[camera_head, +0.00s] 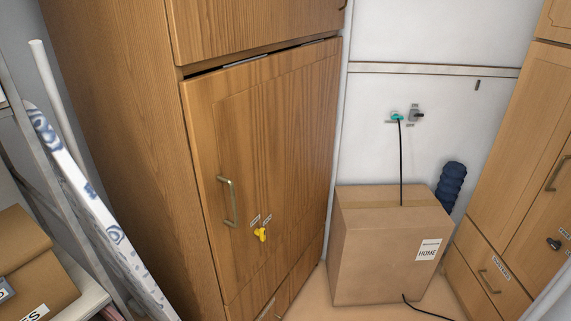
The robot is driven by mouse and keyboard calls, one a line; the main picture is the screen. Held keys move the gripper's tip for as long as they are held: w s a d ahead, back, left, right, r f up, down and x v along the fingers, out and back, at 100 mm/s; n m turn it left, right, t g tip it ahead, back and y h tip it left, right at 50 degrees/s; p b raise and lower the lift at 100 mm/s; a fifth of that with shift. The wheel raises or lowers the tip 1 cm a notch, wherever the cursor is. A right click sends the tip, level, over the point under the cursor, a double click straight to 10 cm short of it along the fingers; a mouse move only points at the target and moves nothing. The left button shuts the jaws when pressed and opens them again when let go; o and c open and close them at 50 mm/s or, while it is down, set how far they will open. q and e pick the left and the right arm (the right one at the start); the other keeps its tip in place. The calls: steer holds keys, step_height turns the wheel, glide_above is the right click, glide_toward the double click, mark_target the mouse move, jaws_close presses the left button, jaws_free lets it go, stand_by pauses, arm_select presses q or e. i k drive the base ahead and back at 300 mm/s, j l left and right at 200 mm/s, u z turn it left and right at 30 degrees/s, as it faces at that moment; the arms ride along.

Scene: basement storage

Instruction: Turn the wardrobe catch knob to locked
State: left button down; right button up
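A tall wooden wardrobe (120,120) stands left of centre. Its door (285,130) has a metal bar handle (228,202) on the left side. A small yellow knob (261,235) sits on the door, to the lower right of the handle. Two small white labels (260,219) are just above the knob, too small to read. I cannot tell from this view which label the knob points at. Neither of my grippers is in view.
A cardboard box (375,255) marked HOME stands right of the wardrobe, a black cable running over it. A second wooden cabinet (515,200) with a dark knob (553,243) is at the right. A patterned ironing board (95,215) and boxes (25,260) crowd the left.

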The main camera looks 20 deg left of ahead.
mark_target(261, 233)
steer(key=i+l+u, duration=0.1)
steer(key=u, duration=0.6)
steer(key=i+l, duration=0.05)
steer(key=i, duration=0.05)
